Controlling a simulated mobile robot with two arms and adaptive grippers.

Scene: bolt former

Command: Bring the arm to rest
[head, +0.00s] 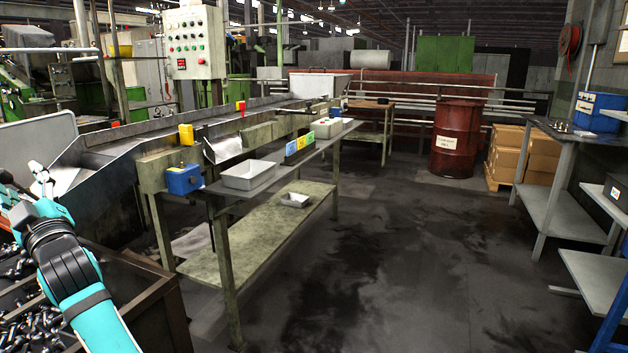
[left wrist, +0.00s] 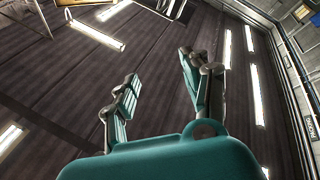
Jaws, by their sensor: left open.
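My left arm comes in from the left in the head view, above a brown bin (head: 155,300) of dark bolts. The left gripper (head: 22,185) is at the left edge of the head view, partly cut off, beside the sloped metal chute (head: 105,190). In the left wrist view the left gripper (left wrist: 158,80) has its two fingers spread apart with nothing between them. Behind the fingers are the dark ceiling and bright strip lights, so the gripper points upward. My right gripper does not show in either view.
A red drum (head: 457,138) and cardboard boxes (head: 523,155) stand at the back right. A grey table (head: 560,205) is at the right. The middle floor is clear.

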